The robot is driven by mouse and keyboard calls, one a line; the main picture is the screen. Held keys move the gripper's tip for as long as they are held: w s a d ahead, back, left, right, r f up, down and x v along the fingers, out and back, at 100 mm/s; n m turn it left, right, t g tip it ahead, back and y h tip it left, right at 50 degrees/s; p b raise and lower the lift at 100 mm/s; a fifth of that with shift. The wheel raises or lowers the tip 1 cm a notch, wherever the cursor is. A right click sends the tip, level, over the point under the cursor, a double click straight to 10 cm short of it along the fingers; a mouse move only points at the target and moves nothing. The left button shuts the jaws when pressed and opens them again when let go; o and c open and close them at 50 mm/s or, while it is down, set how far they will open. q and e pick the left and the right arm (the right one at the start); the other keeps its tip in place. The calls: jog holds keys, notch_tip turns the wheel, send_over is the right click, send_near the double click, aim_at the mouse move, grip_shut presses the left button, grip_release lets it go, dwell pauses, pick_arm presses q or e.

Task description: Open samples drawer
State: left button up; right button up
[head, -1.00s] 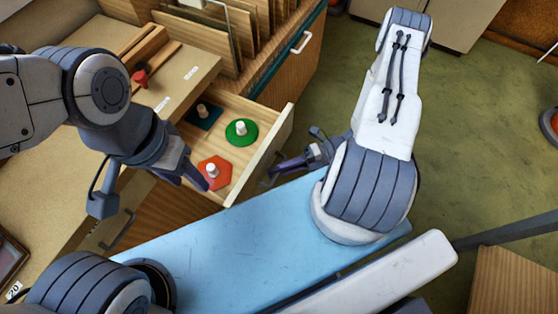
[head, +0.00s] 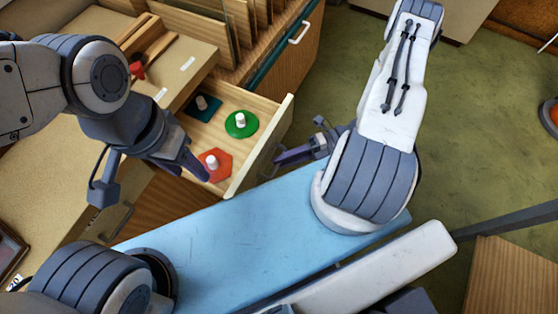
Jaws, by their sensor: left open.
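The samples drawer (head: 234,183) stands pulled out of the wooden cabinet.
A wooden worktop with a small red-knobbed piece (head: 137,69) is at the upper left. Upright panels (head: 222,40) stand in a rack behind the drawer. Another drawer or door with a handle (head: 300,32) is at the top. Green floor (head: 480,130) is open at right.

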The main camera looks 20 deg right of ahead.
jog(key=s+d+r+b, duration=0.1)
jog(key=d, duration=0.8)
jog(key=shift+r, duration=0.2)
jog(key=w+a+r+n+g+h+p, duration=0.1)
jog(key=a+r+n+g+h, duration=0.55)
jog(key=n, duration=0.65)
jog(key=w+a+r+n+g+h+p, duration=0.1)
jog(key=a+r+n+h, duration=0.35)
jog(key=r+n, duration=0.65)
jog(key=s+a+r+n+t+h+p, duration=0.1)
jog(key=s+a+r+n+t+h, duration=0.1)
jog(key=n, duration=0.9)
jog(key=s+a+r+n+t+h+p, duration=0.1)
jog(key=s+a+r+n+t, duration=0.3)
jog(key=n, duration=0.7)
notch_tip(320, 180, up, 3)
jog(key=shift+a+f+h, duration=0.1)
jog(key=shift+a+h, duration=0.5)
jog(key=shift+a, duration=0.65)
